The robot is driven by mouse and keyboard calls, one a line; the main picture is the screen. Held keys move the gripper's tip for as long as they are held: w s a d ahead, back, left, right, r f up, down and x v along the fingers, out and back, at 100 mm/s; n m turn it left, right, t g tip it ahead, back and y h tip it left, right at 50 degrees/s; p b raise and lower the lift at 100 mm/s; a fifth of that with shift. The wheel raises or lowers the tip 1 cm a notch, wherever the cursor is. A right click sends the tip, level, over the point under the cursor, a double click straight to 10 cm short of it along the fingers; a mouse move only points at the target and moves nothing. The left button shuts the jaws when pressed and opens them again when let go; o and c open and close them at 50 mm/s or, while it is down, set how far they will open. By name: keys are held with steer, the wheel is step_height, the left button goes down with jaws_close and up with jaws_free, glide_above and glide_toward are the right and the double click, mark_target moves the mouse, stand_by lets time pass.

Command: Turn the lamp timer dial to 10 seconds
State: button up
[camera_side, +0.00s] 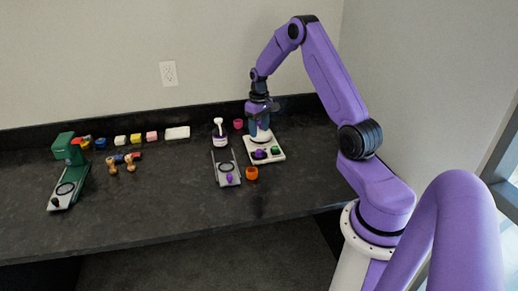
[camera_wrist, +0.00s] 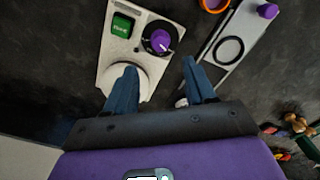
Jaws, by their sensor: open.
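The lamp timer is a pale box (camera_wrist: 140,55) under my gripper, and it also shows in the side view (camera_side: 279,157). It carries a green button (camera_wrist: 122,25), a round white part (camera_wrist: 113,77) and a dark dial with a purple knob (camera_wrist: 160,40). A light mark on the knob points to the lower right in the wrist view. The scale numbers are too small to read. My gripper (camera_wrist: 160,75) is open and empty, its blue fingers pointing towards the box, apart from the knob. In the side view my gripper (camera_side: 260,122) is above the white part.
A grey slide plate with a ring (camera_side: 226,168) stands left of the box, with an orange ring-like cup (camera_side: 251,173) between them. A green press (camera_side: 70,150) and several blocks stand left.

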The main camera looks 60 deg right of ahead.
mark_target(259, 150)
step_height(259, 150, down, 9)
steer(key=shift+f, duration=0.15)
stand_by(0.4)
jaws_close()
